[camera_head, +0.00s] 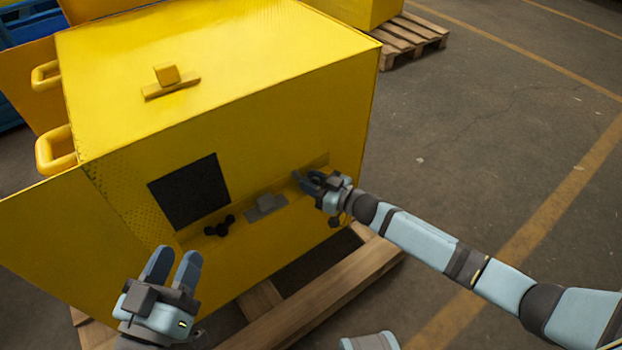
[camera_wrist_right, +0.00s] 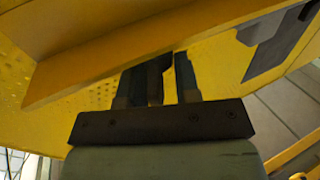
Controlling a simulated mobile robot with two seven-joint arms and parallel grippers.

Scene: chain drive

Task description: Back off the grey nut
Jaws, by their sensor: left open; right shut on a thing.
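My right gripper (camera_head: 306,180) is at the right part of the yellow housing's front face, beside a narrow yellow ledge (camera_head: 322,160). It is shut on a small dark grey piece, which I take to be the grey nut (camera_wrist_right: 155,82). The nut is mostly hidden between the fingers in the right wrist view, and the fingers cover it in the head view. My left gripper (camera_head: 175,262) is open and empty, in front of the housing at the lower left, with its fingers pointing up.
The yellow housing (camera_head: 290,130) stands on a wooden pallet (camera_head: 330,300). Its front carries a grey block on a plate (camera_head: 267,204), a black three-lobed knob (camera_head: 220,226) and a dark square panel (camera_head: 190,191). An open yellow door (camera_head: 70,235) is at left. The floor at right is clear.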

